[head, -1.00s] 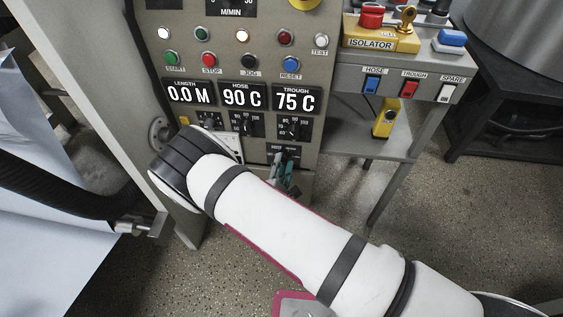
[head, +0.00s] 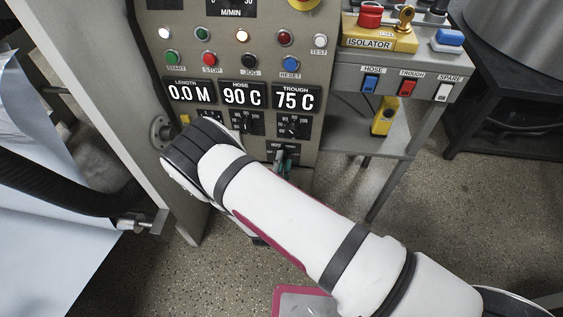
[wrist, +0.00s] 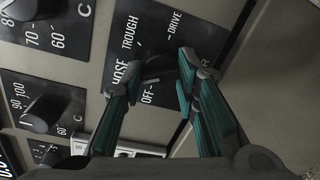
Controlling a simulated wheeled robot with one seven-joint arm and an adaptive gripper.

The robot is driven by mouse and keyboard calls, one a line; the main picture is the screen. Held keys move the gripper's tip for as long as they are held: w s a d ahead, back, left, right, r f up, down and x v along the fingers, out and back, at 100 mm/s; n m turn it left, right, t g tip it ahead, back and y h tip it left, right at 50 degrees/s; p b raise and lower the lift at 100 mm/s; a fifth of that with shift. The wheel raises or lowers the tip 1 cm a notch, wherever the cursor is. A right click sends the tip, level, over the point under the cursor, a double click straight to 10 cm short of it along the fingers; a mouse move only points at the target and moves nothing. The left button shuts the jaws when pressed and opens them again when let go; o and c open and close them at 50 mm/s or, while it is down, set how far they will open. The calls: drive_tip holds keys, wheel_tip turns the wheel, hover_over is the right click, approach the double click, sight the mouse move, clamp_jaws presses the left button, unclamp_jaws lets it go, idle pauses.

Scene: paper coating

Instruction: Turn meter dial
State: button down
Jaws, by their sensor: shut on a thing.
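The meter dial is a dark knob (wrist: 158,68) on a black plate (wrist: 145,28) marked OFF, HOSE, TROUGH and DRIVE in the wrist view. My gripper (wrist: 162,70) has its two teal fingers on either side of the knob and is shut on it. The fingers hide part of the knob, so I cannot tell exactly which mark it points to. In the head view, my gripper (head: 282,163) is at the dial's plate (head: 272,151), low on the grey control panel, partly behind my white arm.
Displays above read LENGTH 0.0 M (head: 189,93), HOSE 90 C (head: 241,95) and TROUGH 75 C (head: 296,98). Smaller setting knobs (wrist: 40,114) lie left of the dial in the wrist view. A side shelf with the yellow isolator (head: 380,43) and rocker switches (head: 408,87) stands at right.

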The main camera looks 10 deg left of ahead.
drive_tip(key=c, duration=1.2)
unclamp_jaws()
drive_tip(key=shift+c, duration=0.2)
drive_tip(key=s, duration=1.2)
drive_tip(key=shift+a+r, duration=0.3)
drive_tip(key=shift+a, duration=0.05)
